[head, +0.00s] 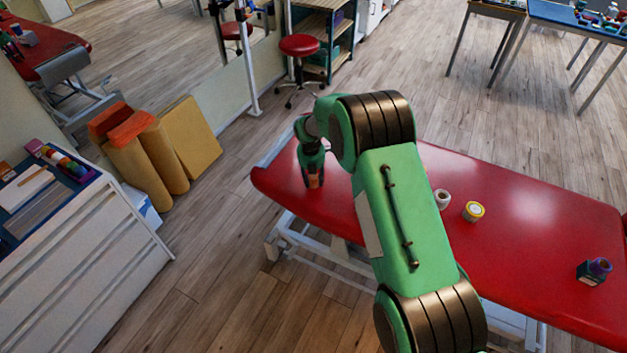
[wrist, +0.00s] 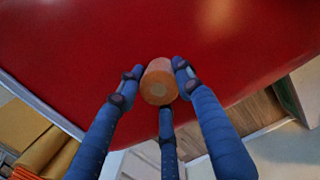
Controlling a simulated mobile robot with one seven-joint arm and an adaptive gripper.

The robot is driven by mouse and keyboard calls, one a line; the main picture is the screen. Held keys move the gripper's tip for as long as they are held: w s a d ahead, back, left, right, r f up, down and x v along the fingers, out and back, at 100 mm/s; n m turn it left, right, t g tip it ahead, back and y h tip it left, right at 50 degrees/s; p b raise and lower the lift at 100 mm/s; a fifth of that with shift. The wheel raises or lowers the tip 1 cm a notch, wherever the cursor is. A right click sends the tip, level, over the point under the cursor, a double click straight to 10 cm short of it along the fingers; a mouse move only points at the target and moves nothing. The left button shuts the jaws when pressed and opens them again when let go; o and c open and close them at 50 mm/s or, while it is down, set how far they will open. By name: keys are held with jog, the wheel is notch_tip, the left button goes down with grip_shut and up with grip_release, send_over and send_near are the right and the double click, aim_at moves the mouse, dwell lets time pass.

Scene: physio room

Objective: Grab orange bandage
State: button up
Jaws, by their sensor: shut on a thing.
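The orange bandage (wrist: 159,84) is a small roll, its round end facing the camera in the wrist view. My gripper (wrist: 157,88) has its blue fingers closed around the roll, touching its sides. In the head view my gripper (head: 313,178) points down over the left end of the red treatment table, with the orange bandage (head: 314,181) between its fingers. The red table top lies behind the roll in the wrist view. I cannot tell whether the roll touches the table.
On the red table (head: 530,215) stand a white roll (head: 442,199), a yellow-and-white roll (head: 473,212) and a dark box with a purple item (head: 594,271). A white cabinet (head: 85,255) and rolled yellow mats (head: 145,165) stand to the left. A red stool (head: 300,46) is behind.

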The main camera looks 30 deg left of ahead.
aim_at(314, 176)
jog(key=shift+r, duration=0.45)
notch_tip(314, 176, up, 3)
jog(key=shift+r+p, duration=0.1)
jog(key=shift+p, duration=0.5)
jog(key=s+d, duration=0.3)
jog(key=s, duration=0.1)
jog(key=s+d+p, duration=0.1)
jog(key=s+d, duration=0.2)
jog(key=s, duration=0.1)
jog(key=s+d+r+p, duration=0.1)
jog(key=s+d, duration=0.3)
jog(key=shift+s, duration=0.2)
